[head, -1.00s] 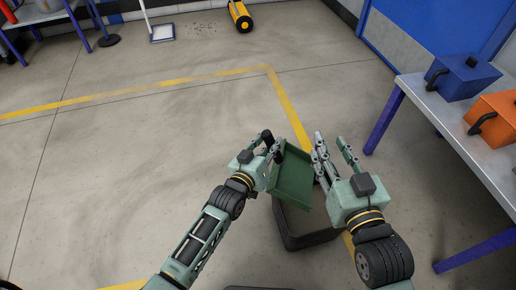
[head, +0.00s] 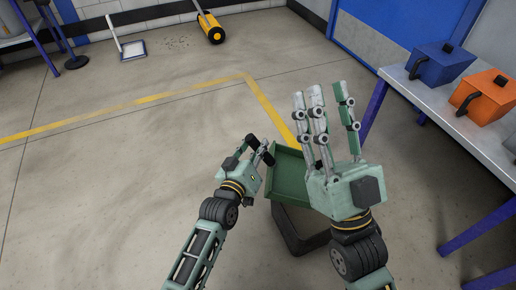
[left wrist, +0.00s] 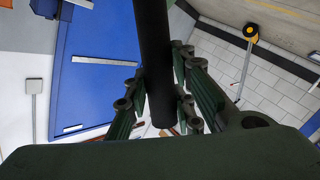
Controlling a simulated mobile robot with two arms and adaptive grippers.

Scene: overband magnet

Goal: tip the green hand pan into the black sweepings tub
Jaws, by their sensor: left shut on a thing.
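The green hand pan (head: 287,178) is in the head view, just right of my left gripper (head: 257,150) and above the black sweepings tub (head: 290,236). My left gripper is shut on the pan's dark handle (left wrist: 154,60), which runs between its fingers in the left wrist view. The pan hides much of the tub, and I cannot tell what is in either. My right gripper (head: 328,105) is open and empty, fingers pointing up, and covers the pan's right side.
A grey table (head: 444,128) on the right bears a blue box (head: 437,67) and an orange box (head: 487,95). A yellow and black roller (head: 211,28) and a white-framed pan (head: 133,49) are at the back. The floor on the left is clear, with yellow lines.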

